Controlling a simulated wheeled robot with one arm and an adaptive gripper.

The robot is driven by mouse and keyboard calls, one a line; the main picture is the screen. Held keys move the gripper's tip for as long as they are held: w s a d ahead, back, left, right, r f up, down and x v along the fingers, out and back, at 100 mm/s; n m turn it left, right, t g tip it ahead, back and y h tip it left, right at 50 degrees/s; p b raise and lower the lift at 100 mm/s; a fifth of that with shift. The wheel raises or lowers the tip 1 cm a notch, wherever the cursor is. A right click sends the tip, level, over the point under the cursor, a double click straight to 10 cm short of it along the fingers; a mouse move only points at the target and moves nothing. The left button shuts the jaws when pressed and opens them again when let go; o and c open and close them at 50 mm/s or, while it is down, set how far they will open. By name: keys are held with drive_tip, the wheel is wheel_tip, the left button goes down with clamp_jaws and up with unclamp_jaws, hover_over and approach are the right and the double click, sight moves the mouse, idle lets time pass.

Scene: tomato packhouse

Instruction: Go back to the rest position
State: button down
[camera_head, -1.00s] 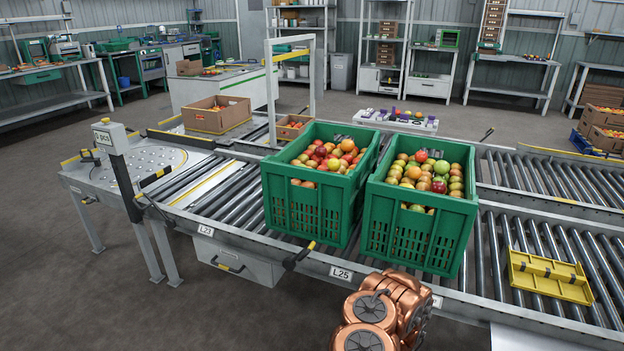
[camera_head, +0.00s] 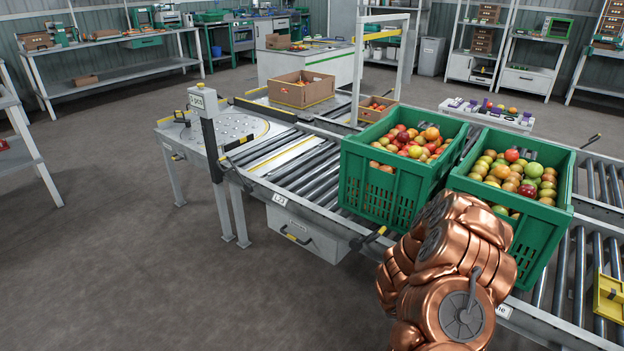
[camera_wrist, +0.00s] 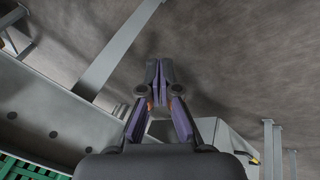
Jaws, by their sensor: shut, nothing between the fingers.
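My gripper (camera_wrist: 158,75) shows in the wrist view with its two dark fingers together and nothing between them. It hangs over the grey floor beside the conveyor frame. In the head view my copper-coloured arm is folded in front of the conveyor, and it hides part of the right green crate and the conveyor edge. The gripper itself does not show in the head view.
Two green crates of tomatoes, left (camera_head: 376,196) and right (camera_head: 547,233), stand on the roller conveyor (camera_head: 300,175). A yellow tray (camera_head: 608,298) lies at the right. A post with a display (camera_head: 203,100) stands at the conveyor's left end. The floor (camera_head: 120,240) at left is clear.

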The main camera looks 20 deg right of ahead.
drive_tip(key=w+a+r+n+t+y, duration=0.1)
drive_tip(key=w+a+r+t+y, duration=0.1)
drive_tip(key=w+a+r, duration=0.35)
drive_tip(key=w+a+r+t+y, duration=0.1)
drive_tip(key=w+a+r+y, duration=0.2)
drive_tip(key=a+r, duration=0.55)
drive_tip(key=s+a+r+n+y, duration=0.1)
drive_tip(key=s+a+r+y, duration=0.15)
drive_tip(key=a+r, duration=0.35)
drive_tip(key=s+a+r+n+y, duration=0.1)
drive_tip(key=s+a+r, duration=0.25)
drive_tip(key=a, duration=0.45)
drive_tip(key=s+a+r+g, duration=0.3)
drive_tip(key=s+r, duration=0.1)
drive_tip(key=s, duration=0.3)
drive_tip(key=s+d+r+m+g+h, duration=0.1)
drive_tip(key=s+d+r+g+h, duration=0.2)
drive_tip(key=s, duration=1)
drive_tip(key=s+d+r+g+h, duration=0.15)
drive_tip(key=s+d+r, duration=0.3)
drive_tip(key=s, duration=0.85)
wheel_tip(320, 180, up, 20)
drive_tip(key=p, duration=1.9)
drive_tip(key=shift+a+r+y+p, duration=0.25)
drive_tip(key=shift+a+y+p, duration=0.05)
drive_tip(key=shift+a, duration=0.15)
